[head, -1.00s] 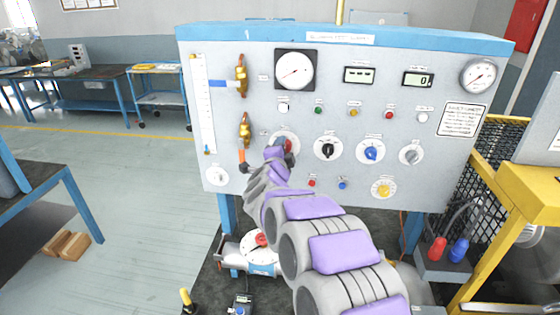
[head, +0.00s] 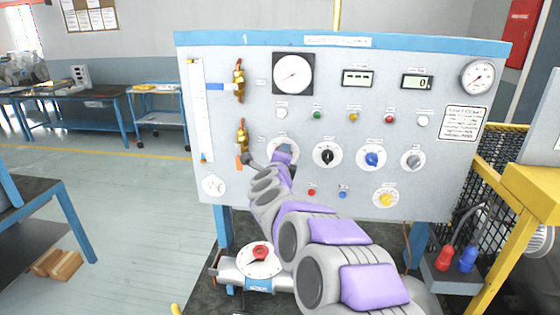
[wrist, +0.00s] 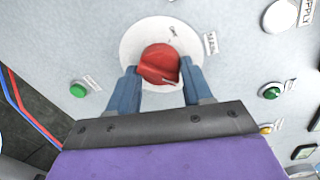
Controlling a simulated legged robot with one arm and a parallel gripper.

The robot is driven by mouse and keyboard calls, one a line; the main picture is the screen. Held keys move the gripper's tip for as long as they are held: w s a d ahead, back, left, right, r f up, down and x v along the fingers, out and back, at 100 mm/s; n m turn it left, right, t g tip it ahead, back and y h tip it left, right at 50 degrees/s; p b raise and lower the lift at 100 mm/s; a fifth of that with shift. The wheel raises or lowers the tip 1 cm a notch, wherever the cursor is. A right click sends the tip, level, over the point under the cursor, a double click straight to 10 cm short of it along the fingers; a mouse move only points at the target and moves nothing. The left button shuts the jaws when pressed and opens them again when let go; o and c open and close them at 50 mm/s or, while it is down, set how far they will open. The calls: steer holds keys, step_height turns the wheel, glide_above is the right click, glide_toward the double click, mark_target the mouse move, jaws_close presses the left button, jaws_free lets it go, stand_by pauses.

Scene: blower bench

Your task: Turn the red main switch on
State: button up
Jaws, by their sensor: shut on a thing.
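The red main switch (wrist: 159,64) is a round red knob on a white dial plate (wrist: 133,42), which is set in the grey panel. In the wrist view my gripper (wrist: 158,80) has its two blue fingers on either side of the knob, shut on it. In the head view my gripper (head: 284,156) is at the panel over the dial plate, left of the black knob (head: 327,156). My gripper and arm hide the red knob there.
A blue knob (head: 371,158), a grey knob (head: 412,160) and a yellow knob (head: 385,198) sit to the right on the panel (head: 440,190). A brass valve (head: 242,136) is close on the left. A red-handled valve (head: 260,254) stands below.

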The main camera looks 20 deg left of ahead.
steer(key=shift+d+f, duration=0.1)
steer(key=shift+f, duration=0.1)
steer(key=o, duration=1)
steer(key=shift+w, duration=0.1)
steer(key=shift+o, duration=0.2)
steer(key=shift+r, duration=0.1)
steer(key=p+v, duration=0.1)
steer(key=v, duration=1.6)
steer(key=shift+s, duration=0.2)
